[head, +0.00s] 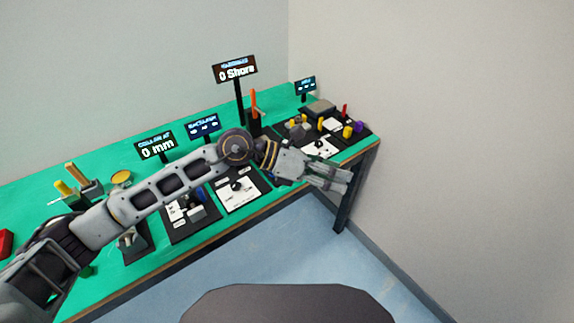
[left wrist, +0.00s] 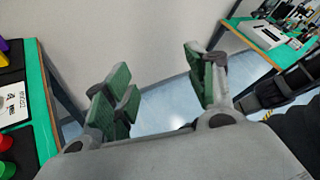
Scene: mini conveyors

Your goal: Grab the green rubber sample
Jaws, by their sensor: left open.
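My left gripper (head: 334,178) is open and empty, past the front edge of the green-topped bench (head: 145,262) near its right end. In the left wrist view its two fingers (left wrist: 165,92), with green pads, stand wide apart over bare floor. A small green round piece (left wrist: 6,170) is cut off at the left edge of that view, on a dark tray, well to the left of the fingers. I cannot tell for certain that it is the rubber sample. In the head view no green sample stands out clearly. My right gripper is not in view.
A black tray at the bench's right end holds yellow pieces (head: 347,132), a purple piece (head: 358,127) and a red piece (head: 345,110). The "0 Shore" display (head: 235,69) rises behind my arm. The "0 mm" display (head: 156,145) stands further left. Walls close the back and right.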

